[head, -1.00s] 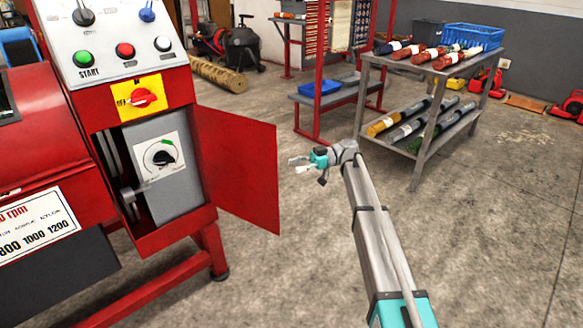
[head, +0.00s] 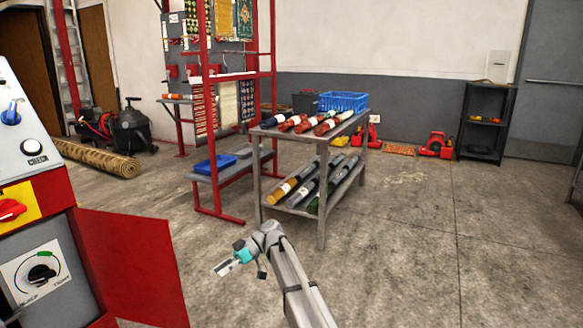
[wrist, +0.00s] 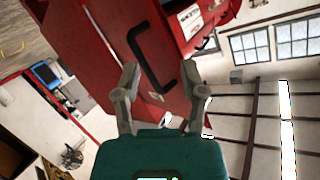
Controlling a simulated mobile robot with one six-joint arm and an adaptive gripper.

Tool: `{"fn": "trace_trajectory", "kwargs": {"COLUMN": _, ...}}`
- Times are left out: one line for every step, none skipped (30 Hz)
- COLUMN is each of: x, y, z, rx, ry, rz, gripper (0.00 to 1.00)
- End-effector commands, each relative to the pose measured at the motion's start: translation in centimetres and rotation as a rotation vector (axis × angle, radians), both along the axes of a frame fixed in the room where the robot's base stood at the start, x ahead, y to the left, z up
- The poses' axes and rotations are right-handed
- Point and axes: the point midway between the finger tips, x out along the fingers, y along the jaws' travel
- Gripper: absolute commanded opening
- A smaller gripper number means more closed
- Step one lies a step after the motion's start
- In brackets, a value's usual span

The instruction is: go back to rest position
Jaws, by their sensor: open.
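My gripper (head: 226,266) is open and empty at the end of my arm, low in the middle of the head view. It hangs in the air in front of the shelf table, to the right of the red machine's open door (head: 132,270). In the wrist view my gripper (wrist: 165,95) has its two fingers spread apart. Behind them are a red panel (wrist: 110,50) and a black handle (wrist: 150,55); nothing is between the fingers.
The red machine with its control panel (head: 30,150) stands at the left. A grey shelf table (head: 322,200) bears several rolled rugs and a blue crate (head: 343,102). A red frame rack (head: 203,110) stands behind. The floor at the right (head: 450,250) is clear.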

Motion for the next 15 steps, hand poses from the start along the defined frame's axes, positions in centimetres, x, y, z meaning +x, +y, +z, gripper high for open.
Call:
{"fn": "trace_trajectory", "kwargs": {"x": -1.5, "y": -2.0, "z": -0.1, "rx": -0.09, "ry": 0.021, "rz": -0.052, "gripper": 0.54}}
{"fn": "trace_trajectory", "kwargs": {"x": -1.8, "y": -3.0, "z": -0.5, "rx": -0.145, "ry": 0.036, "rz": -0.085, "gripper": 0.54}}
{"fn": "trace_trajectory", "kwargs": {"x": -2.3, "y": -4.4, "z": -1.0, "rx": -0.219, "ry": 0.054, "rz": -0.129, "gripper": 0.54}}
{"fn": "trace_trajectory", "kwargs": {"x": -2.7, "y": -5.4, "z": -1.3, "rx": -0.273, "ry": 0.068, "rz": -0.164, "gripper": 0.54}}
{"fn": "trace_trajectory", "kwargs": {"x": -3.1, "y": -6.4, "z": -1.7, "rx": -0.326, "ry": 0.082, "rz": -0.2, "gripper": 0.54}}
{"fn": "trace_trajectory", "kwargs": {"x": -3.6, "y": -7.8, "z": -2.1, "rx": -0.395, "ry": 0.1, "rz": -0.249, "gripper": 0.54}}
{"fn": "trace_trajectory", "kwargs": {"x": -4.0, "y": -8.8, "z": -2.5, "rx": -0.447, "ry": 0.115, "rz": -0.287, "gripper": 0.54}}
{"fn": "trace_trajectory", "kwargs": {"x": -4.4, "y": -9.9, "z": -2.8, "rx": -0.497, "ry": 0.128, "rz": -0.326, "gripper": 0.54}}
{"fn": "trace_trajectory", "kwargs": {"x": -4.9, "y": -11.4, "z": -3.2, "rx": -0.563, "ry": 0.146, "rz": -0.381, "gripper": 0.54}}
{"fn": "trace_trajectory", "kwargs": {"x": -5.4, "y": -12.5, "z": -3.5, "rx": -0.612, "ry": 0.16, "rz": -0.421, "gripper": 0.54}}
{"fn": "trace_trajectory", "kwargs": {"x": -5.8, "y": -13.6, "z": -3.7, "rx": -0.66, "ry": 0.172, "rz": -0.464, "gripper": 0.54}}
{"fn": "trace_trajectory", "kwargs": {"x": -6.4, "y": -15.2, "z": -4.1, "rx": -0.721, "ry": 0.189, "rz": -0.523, "gripper": 0.54}}
{"fn": "trace_trajectory", "kwargs": {"x": -6.9, "y": -16.3, "z": -4.3, "rx": -0.767, "ry": 0.201, "rz": -0.567, "gripper": 0.54}}
{"fn": "trace_trajectory", "kwargs": {"x": -7.3, "y": -17.5, "z": -4.5, "rx": -0.811, "ry": 0.213, "rz": -0.613, "gripper": 0.54}}
{"fn": "trace_trajectory", "kwargs": {"x": -8.0, "y": -19.1, "z": -4.7, "rx": -0.869, "ry": 0.229, "rz": -0.675, "gripper": 0.54}}
